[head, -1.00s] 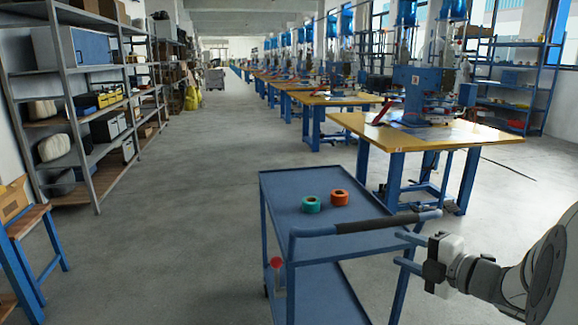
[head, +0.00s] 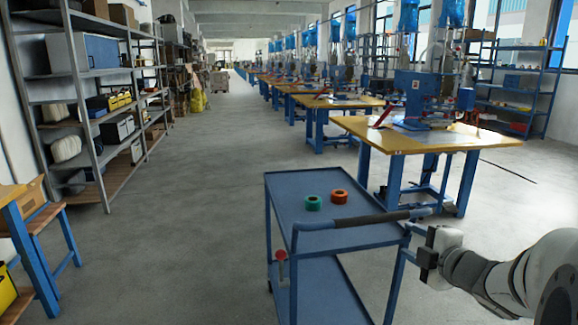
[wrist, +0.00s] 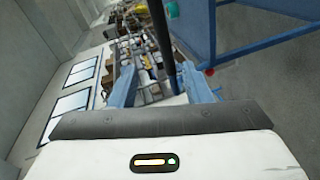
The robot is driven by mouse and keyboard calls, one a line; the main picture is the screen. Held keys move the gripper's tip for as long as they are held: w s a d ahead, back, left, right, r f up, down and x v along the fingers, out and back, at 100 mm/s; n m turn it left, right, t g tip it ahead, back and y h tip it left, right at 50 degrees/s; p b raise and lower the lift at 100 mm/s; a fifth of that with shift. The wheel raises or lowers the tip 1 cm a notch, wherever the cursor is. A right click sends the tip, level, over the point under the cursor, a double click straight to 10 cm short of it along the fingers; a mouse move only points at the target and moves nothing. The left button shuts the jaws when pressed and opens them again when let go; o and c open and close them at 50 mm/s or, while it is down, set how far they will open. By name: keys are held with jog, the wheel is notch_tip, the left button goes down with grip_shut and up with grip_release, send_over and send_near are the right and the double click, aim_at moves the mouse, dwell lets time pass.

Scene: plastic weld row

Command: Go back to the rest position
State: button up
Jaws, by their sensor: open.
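My gripper (head: 408,243) is in the lower right of the head view, beside the right end of the cart's dark handle. Its fingers point left toward the cart; whether they touch it I cannot tell. The wrist view shows two blue fingers (wrist: 162,90) spread apart with nothing held between them. My arm comes in from the right edge. A green ring-shaped roll (head: 312,203) and an orange one (head: 339,196) lie on the top shelf of the blue cart (head: 300,185), away from my gripper.
A workbench with a blue machine (head: 420,135) stands behind the cart, with more benches beyond. Metal shelving (head: 100,140) lines the left wall. A wooden-topped blue stand (head: 45,220) is at the lower left. The grey floor (head: 210,190) between is clear.

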notch_tip(320, 180, up, 5)
jog(key=d+m+g+h+p, duration=0.1)
jog(key=m+h+p, duration=0.45)
jog(key=m, duration=0.25)
jog(key=s+a+m+g+p, duration=0.4)
jog(key=s+a+m+g, duration=0.1)
jog(key=s, duration=0.5)
jog(key=s+a+m+g+p, duration=0.4)
jog(key=s+a+m+g, duration=0.2)
jog(key=s, duration=0.4)
jog(key=shift+s+a+y+p, duration=0.3)
jog(key=shift+a+y, duration=0.15)
jog(key=shift+a, duration=0.25)
jog(key=shift+c, duration=0.3)
